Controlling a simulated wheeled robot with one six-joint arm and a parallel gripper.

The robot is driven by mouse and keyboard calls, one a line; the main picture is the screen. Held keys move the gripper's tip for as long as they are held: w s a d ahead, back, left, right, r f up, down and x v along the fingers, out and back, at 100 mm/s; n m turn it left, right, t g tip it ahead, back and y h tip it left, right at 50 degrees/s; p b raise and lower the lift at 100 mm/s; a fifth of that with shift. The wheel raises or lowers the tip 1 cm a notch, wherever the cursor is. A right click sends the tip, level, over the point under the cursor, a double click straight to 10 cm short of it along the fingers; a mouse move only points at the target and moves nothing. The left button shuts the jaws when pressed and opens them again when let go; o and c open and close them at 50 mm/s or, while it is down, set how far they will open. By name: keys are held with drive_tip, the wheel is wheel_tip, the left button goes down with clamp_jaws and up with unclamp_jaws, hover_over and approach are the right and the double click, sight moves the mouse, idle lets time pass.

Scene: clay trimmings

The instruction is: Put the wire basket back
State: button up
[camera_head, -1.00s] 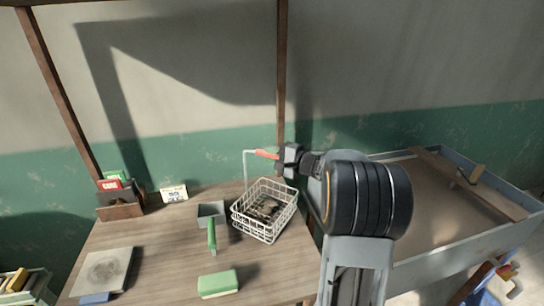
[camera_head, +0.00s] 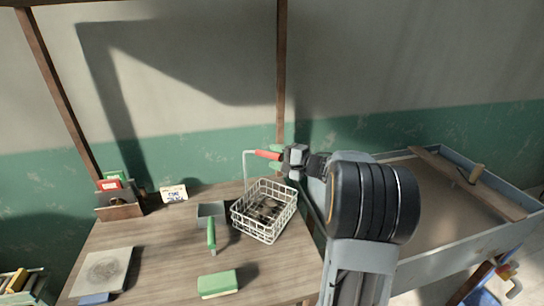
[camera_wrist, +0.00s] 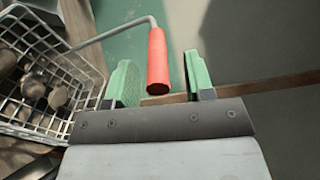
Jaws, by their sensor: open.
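The white wire basket (camera_head: 264,227) stands upright at the right edge of the wooden table, with several dark lumps inside. A bent metal rod rises from it to a red handle grip (camera_head: 267,155). My gripper (camera_head: 278,158) is open at the free end of this grip. In the wrist view, the green fingers of my gripper (camera_wrist: 160,82) stand apart on either side of the red grip (camera_wrist: 157,62), with gaps on both sides. The basket (camera_wrist: 38,75) shows at the left there, lumps inside.
A green-handled scoop (camera_head: 211,235) lies left of the basket. A green block (camera_head: 218,283), a grey slab (camera_head: 102,270), a small card (camera_head: 174,193) and a box of packets (camera_head: 120,208) are also on the table (camera_head: 165,250). A large grey-walled trough (camera_head: 440,232) stands at the right.

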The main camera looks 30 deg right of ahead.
drive_tip(key=shift+v, duration=2.75)
